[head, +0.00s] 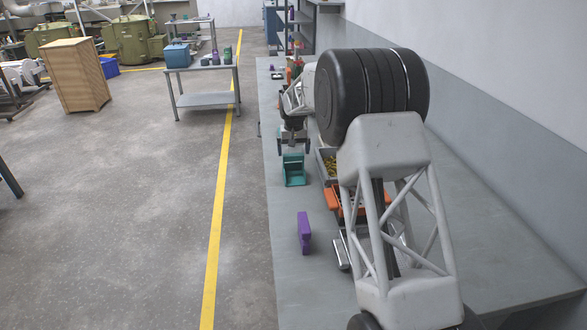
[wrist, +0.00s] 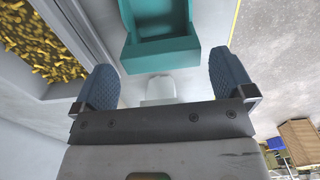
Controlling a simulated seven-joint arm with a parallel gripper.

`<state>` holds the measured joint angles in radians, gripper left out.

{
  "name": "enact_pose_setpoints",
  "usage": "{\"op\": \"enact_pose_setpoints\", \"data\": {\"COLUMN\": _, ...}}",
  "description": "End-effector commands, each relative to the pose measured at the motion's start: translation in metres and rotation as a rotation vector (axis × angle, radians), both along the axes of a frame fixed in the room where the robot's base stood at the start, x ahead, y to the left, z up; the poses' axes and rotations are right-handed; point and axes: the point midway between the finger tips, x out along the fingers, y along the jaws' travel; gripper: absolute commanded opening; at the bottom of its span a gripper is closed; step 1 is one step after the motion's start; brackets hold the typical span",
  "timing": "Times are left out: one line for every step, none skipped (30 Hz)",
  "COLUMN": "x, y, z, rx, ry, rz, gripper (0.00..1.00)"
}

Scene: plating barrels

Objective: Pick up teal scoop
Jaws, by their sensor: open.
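The teal scoop (head: 293,170) rests on the grey bench near its left edge, in the head view. In the wrist view the teal scoop (wrist: 158,30) shows at the top middle, its open hollow facing the camera, with a pale grey piece (wrist: 160,90) just below it. My gripper (head: 293,146) is just beyond the scoop in the head view, its lower end partly hidden. In the wrist view my gripper (wrist: 164,85) has its two blue fingers wide apart and nothing between them that I can see gripped. The scoop lies ahead of the fingertips.
A grey tray of yellow brass pieces (wrist: 40,45) is left of the fingers in the wrist view. On the grey bench (head: 287,260), a purple object (head: 304,232) and an orange bin (head: 333,199) stand nearer. The bench's left edge is close to the scoop.

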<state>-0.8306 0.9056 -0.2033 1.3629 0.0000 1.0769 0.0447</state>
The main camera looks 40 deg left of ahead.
Motion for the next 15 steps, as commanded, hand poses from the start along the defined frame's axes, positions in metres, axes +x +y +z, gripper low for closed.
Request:
{"op": "enact_pose_setpoints", "data": {"x": -0.001, "y": 0.000, "z": -0.007, "rx": -0.001, "ry": 0.001, "rz": 0.000, "gripper": 1.00}}
{"op": "enact_pose_setpoints", "data": {"x": -0.001, "y": -0.001, "z": -0.010, "rx": -0.001, "ry": 0.001, "rz": 0.000, "gripper": 1.00}}
{"op": "enact_pose_setpoints", "data": {"x": -0.001, "y": -0.001, "z": -0.014, "rx": -0.001, "ry": 0.001, "rz": 0.000, "gripper": 1.00}}
{"op": "enact_pose_setpoints", "data": {"x": -0.001, "y": -0.001, "z": -0.017, "rx": -0.001, "ry": 0.001, "rz": 0.000, "gripper": 1.00}}
{"op": "enact_pose_setpoints", "data": {"x": -0.001, "y": -0.001, "z": -0.020, "rx": -0.001, "ry": 0.001, "rz": 0.000, "gripper": 1.00}}
{"op": "enact_pose_setpoints", "data": {"x": -0.001, "y": -0.001, "z": -0.024, "rx": -0.001, "ry": 0.001, "rz": 0.000, "gripper": 1.00}}
{"op": "enact_pose_setpoints", "data": {"x": -0.001, "y": -0.001, "z": -0.026, "rx": -0.001, "ry": 0.001, "rz": 0.000, "gripper": 1.00}}
{"op": "enact_pose_setpoints", "data": {"x": -0.001, "y": -0.001, "z": -0.028, "rx": -0.001, "ry": 0.001, "rz": 0.000, "gripper": 1.00}}
{"op": "enact_pose_setpoints", "data": {"x": -0.001, "y": -0.001, "z": -0.029, "rx": 0.000, "ry": 0.000, "rz": 0.000, "gripper": 1.00}}
{"op": "enact_pose_setpoints", "data": {"x": -0.001, "y": -0.001, "z": -0.030, "rx": 0.000, "ry": 0.000, "rz": 0.000, "gripper": 1.00}}
{"op": "enact_pose_setpoints", "data": {"x": -0.001, "y": -0.001, "z": -0.031, "rx": 0.000, "ry": 0.000, "rz": 0.000, "gripper": 1.00}}
{"op": "enact_pose_setpoints", "data": {"x": -0.001, "y": -0.001, "z": -0.031, "rx": 0.001, "ry": -0.001, "rz": 0.000, "gripper": 1.00}}
{"op": "enact_pose_setpoints", "data": {"x": -0.001, "y": -0.001, "z": -0.032, "rx": 0.001, "ry": -0.001, "rz": 0.000, "gripper": 1.00}}
{"op": "enact_pose_setpoints", "data": {"x": -0.001, "y": -0.001, "z": -0.032, "rx": 0.001, "ry": -0.001, "rz": 0.000, "gripper": 1.00}}
{"op": "enact_pose_setpoints", "data": {"x": -0.001, "y": -0.001, "z": -0.031, "rx": 0.001, "ry": -0.001, "rz": 0.000, "gripper": 1.00}}
